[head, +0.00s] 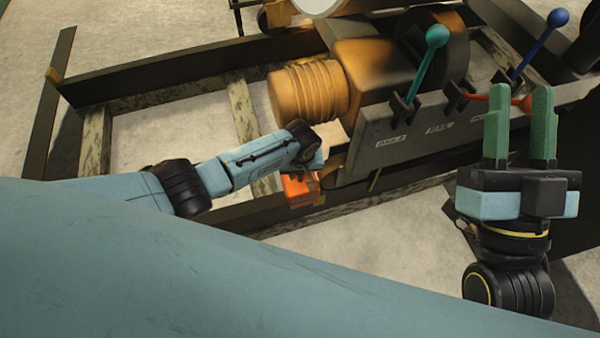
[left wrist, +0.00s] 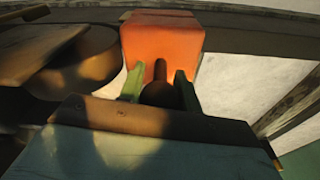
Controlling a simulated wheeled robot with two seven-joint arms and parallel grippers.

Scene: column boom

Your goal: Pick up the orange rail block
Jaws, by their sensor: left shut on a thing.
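The orange rail block (head: 298,190) shows in the head view just below the end of my left arm, at the frame's near rail. In the left wrist view the orange rail block (left wrist: 162,45) fills the top middle, with a dark knob or stem on its near side. My left gripper (left wrist: 158,88) has its green fingers on either side of that dark stem, shut on it. In the head view its fingers are hidden behind the wrist. Whether the block touches the rail cannot be told. My right gripper (head: 518,115) is at the right with green fingers pointing up, apart and empty.
A grey lever panel (head: 430,140) with a teal-knobbed lever (head: 437,37), a blue-knobbed lever (head: 557,18) and a red lever (head: 522,103) stands right of the block. An orange ribbed drum (head: 308,90) lies behind my left gripper. Dark rails and weathered beams surround it over pale ground.

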